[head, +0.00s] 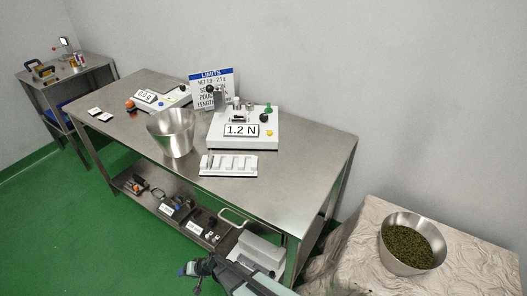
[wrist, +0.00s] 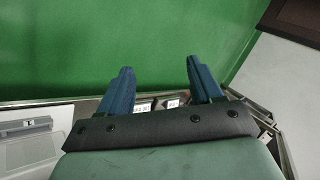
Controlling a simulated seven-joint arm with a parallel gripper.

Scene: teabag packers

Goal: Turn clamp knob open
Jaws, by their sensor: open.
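A white tester (head: 257,141) with a "1.2 N" display stands on the steel table. I cannot tell which of these is the clamp knob. My gripper (head: 194,268) is low in front of the table, well apart from the tester. In the wrist view its two blue fingers (wrist: 160,72) are spread, with nothing between them. The tester is not recognisable in the wrist view.
The table (head: 307,160) also holds a steel bucket (head: 172,134), a white slotted rack (head: 229,165), a scale (head: 162,97) and a limits sign (head: 212,87). A lower shelf (head: 133,186) carries tools. A bowl of green leaves (head: 407,249) stands right. The table's right end is clear.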

